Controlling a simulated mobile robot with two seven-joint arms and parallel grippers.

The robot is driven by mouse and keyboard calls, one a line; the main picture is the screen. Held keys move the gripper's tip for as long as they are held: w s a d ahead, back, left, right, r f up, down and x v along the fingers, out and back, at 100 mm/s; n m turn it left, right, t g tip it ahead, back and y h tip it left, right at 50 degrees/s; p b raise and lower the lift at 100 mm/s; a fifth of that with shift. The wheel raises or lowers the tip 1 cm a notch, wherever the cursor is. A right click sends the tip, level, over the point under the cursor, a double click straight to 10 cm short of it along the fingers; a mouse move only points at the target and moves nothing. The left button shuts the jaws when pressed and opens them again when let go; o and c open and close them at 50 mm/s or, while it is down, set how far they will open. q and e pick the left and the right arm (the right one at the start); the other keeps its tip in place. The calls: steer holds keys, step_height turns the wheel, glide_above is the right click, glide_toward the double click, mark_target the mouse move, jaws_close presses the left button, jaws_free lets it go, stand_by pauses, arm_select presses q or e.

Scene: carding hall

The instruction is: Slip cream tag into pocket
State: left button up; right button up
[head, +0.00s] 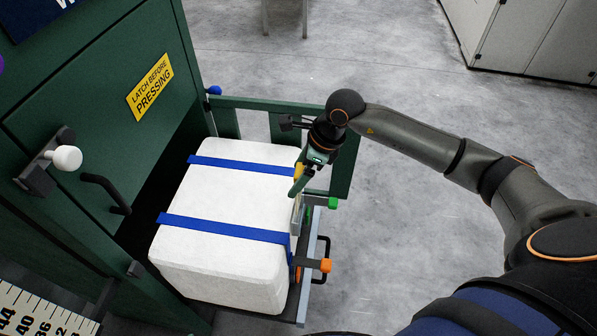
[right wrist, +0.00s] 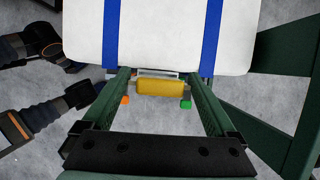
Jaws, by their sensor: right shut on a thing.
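My right gripper (head: 298,185) is shut on a yellow piece (right wrist: 160,87), which I take to be the grip of the tag; no cream surface shows clearly. The yellow piece also shows at the fingers in the head view (head: 299,171). The gripper points down beside the right face of a white bale (head: 225,205) with two blue straps. A small grey pocket-like holder (head: 296,216) is on that face, just below the fingertips. In the wrist view a pale frame (right wrist: 158,74) lies just beyond the yellow piece. I cannot tell whether they touch.
A green machine (head: 95,130) with a yellow sign stands at left. A green gate (head: 270,104) runs behind the bale. A green-ended part (head: 333,203) and an orange-ended part (head: 325,265) stick out right of the bale. The floor further right is clear.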

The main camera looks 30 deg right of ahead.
mark_target(300, 194)
steer(key=shift+f+b, duration=0.85)
steer(key=shift+f, duration=0.35)
steer(key=shift+f+b, duration=0.65)
steer(key=shift+f, duration=0.1)
steer(key=shift+f+b, duration=0.65)
steer(key=shift+f, duration=0.1)
steer(key=shift+f+b, duration=0.65)
steer(key=shift+f, duration=0.1)
steer(key=shift+f+b, duration=0.5)
steer(key=shift+f, duration=0.1)
arm_select(q)
steer(key=shift+m, duration=0.3)
steer(key=shift+w+d+f, duration=0.15)
steer(key=shift+d+f, duration=0.1)
steer(key=shift+f, duration=0.55)
steer(key=shift+w+d+f, duration=0.15)
steer(key=shift+d+f, duration=0.1)
steer(key=shift+f, duration=0.55)
steer(key=shift+w+d+f, duration=0.15)
steer(key=shift+d+f, duration=0.1)
steer(key=shift+f, duration=0.55)
arm_select(e)
steer(key=shift+f, duration=0.25)
steer(key=o, duration=1)
arm_select(q)
steer(key=shift+r+p, duration=0.4)
arm_select(e)
steer(key=v, duration=1.2)
steer(key=shift+r, duration=0.25)
